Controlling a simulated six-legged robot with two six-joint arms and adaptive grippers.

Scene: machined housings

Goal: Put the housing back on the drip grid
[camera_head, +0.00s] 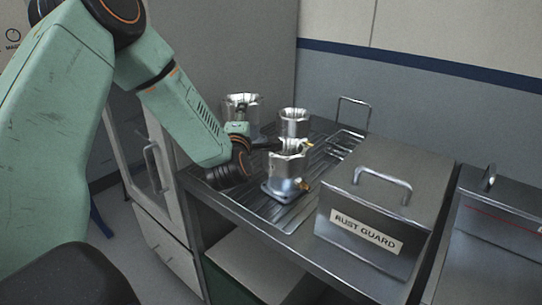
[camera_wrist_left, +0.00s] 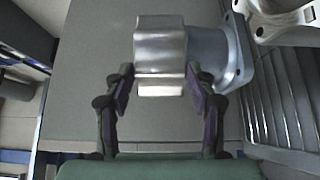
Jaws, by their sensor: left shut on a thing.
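A metal housing (camera_head: 287,168) with a faceted top and a square bluish base flange stands upright over the drip grid (camera_head: 252,197). My left gripper (camera_head: 283,147) is shut on its upper part from the left. In the left wrist view the housing (camera_wrist_left: 162,52) is between the two fingers (camera_wrist_left: 160,82), with its flange to the right. I cannot tell whether the flange touches the grid or hangs just above it. Two more housings stand behind it, one at the back left (camera_head: 240,106) and one in the middle (camera_head: 294,121). My right gripper is not in view.
A metal box labelled RUST GUARD (camera_head: 375,205), with a handle on its lid, stands right of the grid. Another metal container (camera_head: 505,225) is further right. Wire handles (camera_head: 353,112) rise at the back. Bare grid shows in front of the held housing.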

